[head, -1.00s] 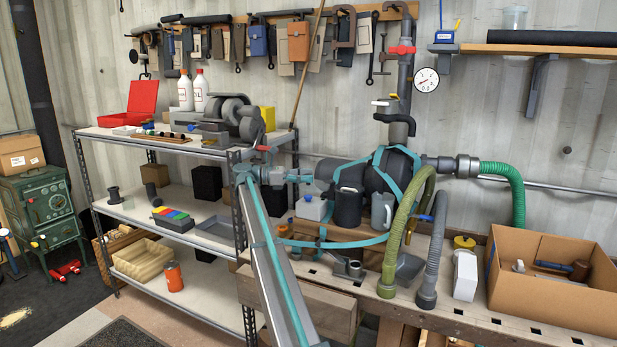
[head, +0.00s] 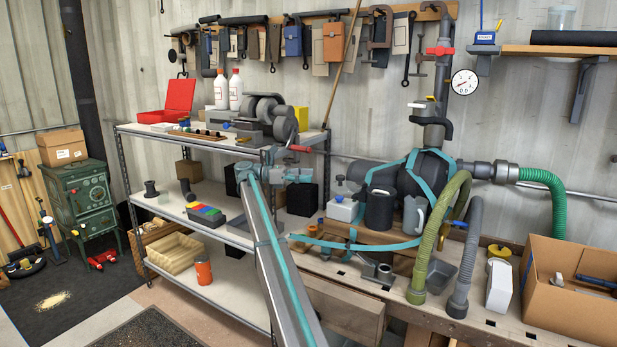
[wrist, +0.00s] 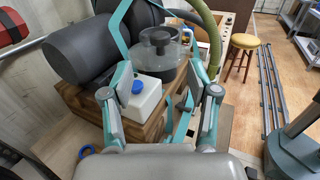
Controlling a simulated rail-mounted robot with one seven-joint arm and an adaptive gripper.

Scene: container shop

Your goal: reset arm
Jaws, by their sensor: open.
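My gripper (wrist: 160,85) is open in the wrist view, with its two teal-and-grey fingers apart and nothing held between them. Beyond the fingers are a white container with a blue cap (wrist: 138,98) and a clear-lidded dark pot (wrist: 160,52). I cannot tell whether a finger touches the container.
The workbench (head: 470,325) carries a strapped black tank (head: 405,175), hoses, a dark jug (head: 380,208) and a cardboard box (head: 570,305). The metal shelves (head: 225,248) at centre left hold bottles, trays and a red case (head: 172,103). Open floor lies at lower left.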

